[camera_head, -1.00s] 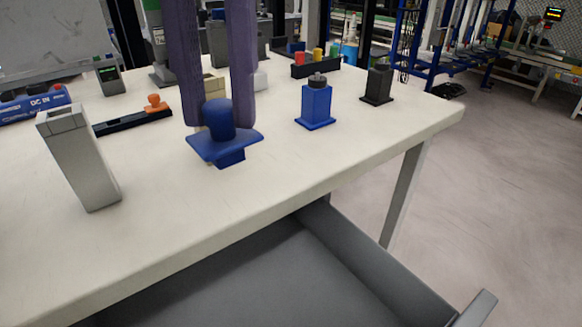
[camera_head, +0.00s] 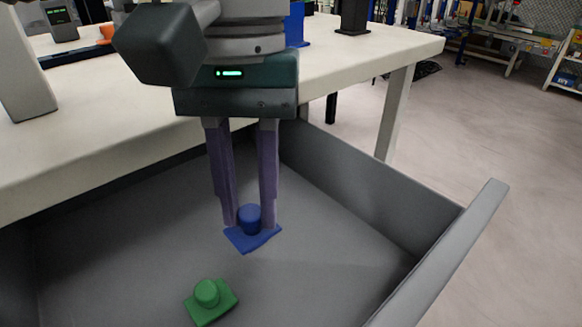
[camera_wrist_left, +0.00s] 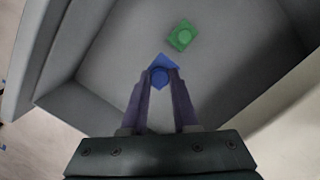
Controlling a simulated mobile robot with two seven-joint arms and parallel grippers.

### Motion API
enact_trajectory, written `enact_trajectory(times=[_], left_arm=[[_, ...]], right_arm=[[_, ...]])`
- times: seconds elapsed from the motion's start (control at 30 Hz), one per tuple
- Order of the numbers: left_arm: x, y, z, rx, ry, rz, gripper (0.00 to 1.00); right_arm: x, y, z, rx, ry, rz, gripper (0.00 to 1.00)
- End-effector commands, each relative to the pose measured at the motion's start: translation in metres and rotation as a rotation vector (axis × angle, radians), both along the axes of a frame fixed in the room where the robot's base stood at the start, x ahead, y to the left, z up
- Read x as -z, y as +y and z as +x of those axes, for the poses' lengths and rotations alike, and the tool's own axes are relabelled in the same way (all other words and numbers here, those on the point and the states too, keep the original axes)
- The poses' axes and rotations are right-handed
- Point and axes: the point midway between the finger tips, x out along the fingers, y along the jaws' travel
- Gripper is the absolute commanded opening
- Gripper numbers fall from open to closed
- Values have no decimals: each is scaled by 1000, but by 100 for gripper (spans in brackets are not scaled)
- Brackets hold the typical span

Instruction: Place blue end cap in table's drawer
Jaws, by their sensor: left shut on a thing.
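The blue end cap (camera_head: 249,219) has a round knob on a flat square base. My left gripper (camera_head: 249,225) is shut on its knob, inside the open drawer (camera_head: 340,188) of the table (camera_head: 110,122). The cap also shows between the fingertips in the left wrist view (camera_wrist_left: 160,76). The cap is low over the drawer floor; I cannot tell whether its base touches the floor. My right gripper does not show.
A green end cap (camera_head: 208,296) lies on the drawer floor, nearer than the blue one. The drawer's walls surround both. A grey block (camera_head: 26,75) stands on the table at left. The drawer floor to the right is clear.

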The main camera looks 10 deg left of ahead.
Motion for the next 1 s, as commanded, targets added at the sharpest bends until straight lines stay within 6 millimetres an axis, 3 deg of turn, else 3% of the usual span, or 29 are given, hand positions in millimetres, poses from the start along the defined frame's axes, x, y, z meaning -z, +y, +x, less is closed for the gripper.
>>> enact_trajectory(times=[0.03,0.27,0.5,0.93,0.97,1.0], left_arm=[[11,0,-1,-1,2,0,0],[29,0,0,0,0,-1,0],[65,0,0,-1,1,0,0],[71,0,1,0,-2,0,0],[69,0,0,0,-2,0,31],[69,0,0,0,-2,0,36]], right_arm=[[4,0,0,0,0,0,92],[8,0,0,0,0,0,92],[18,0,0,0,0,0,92],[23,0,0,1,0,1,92],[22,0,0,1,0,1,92],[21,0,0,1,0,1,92]])
